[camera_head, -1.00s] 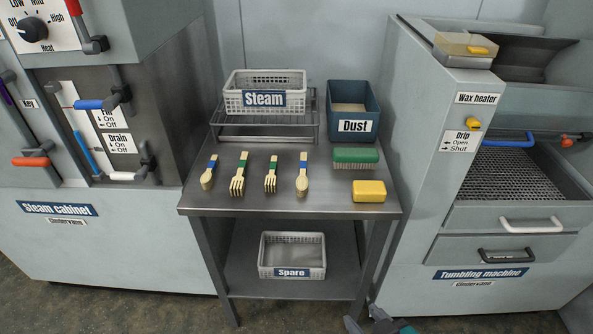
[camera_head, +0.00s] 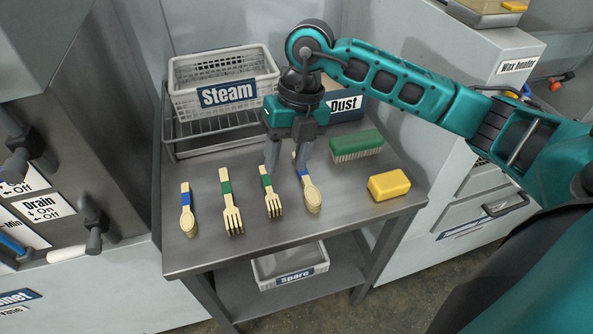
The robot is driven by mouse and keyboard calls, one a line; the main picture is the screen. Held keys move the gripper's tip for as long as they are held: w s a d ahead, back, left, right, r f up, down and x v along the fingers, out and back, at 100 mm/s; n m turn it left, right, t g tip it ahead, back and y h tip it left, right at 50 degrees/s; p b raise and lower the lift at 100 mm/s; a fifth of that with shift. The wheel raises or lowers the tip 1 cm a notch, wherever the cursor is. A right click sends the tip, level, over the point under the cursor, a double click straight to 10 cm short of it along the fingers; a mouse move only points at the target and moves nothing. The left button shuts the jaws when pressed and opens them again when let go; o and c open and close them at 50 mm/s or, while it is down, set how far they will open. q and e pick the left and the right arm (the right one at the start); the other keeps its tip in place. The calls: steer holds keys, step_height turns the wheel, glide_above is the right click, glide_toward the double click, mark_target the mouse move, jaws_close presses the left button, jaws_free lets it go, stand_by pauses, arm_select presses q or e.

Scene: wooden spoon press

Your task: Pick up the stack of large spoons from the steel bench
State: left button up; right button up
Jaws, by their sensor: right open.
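The stack of large spoons (camera_head: 312,197) lies on the steel bench (camera_head: 232,262), at the right end of a row of wooden cutlery. Its bowl points toward the front edge and its handle has a blue band. My right gripper (camera_head: 289,166) is open and points down over the handle end of this stack. The handle shows between the fingers, nearer the right one; I cannot tell how high the fingertips are. The left finger is close to the handle of a green-banded fork stack (camera_head: 271,200). My left gripper is not in view.
A larger green-banded fork stack (camera_head: 231,212) and a smaller blue-banded spoon stack (camera_head: 187,217) lie to the left. A green brush (camera_head: 356,144) and yellow block (camera_head: 388,185) lie to the right. The Steam basket (camera_head: 207,96) and partly hidden Dust bin (camera_head: 346,104) stand behind.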

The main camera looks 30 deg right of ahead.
steer(key=w+d+r+m+h, duration=0.1)
steer(key=w+d+r+h, duration=0.15)
steer(key=d, duration=0.25)
glide_above(307, 179)
steer(key=shift+t+h, duration=0.25)
steer(key=shift+t, duration=0.05)
step_height(307, 179, down, 7)
steer(key=shift+f, duration=3.2)
steer(key=shift+c, duration=0.2)
jaws_close()
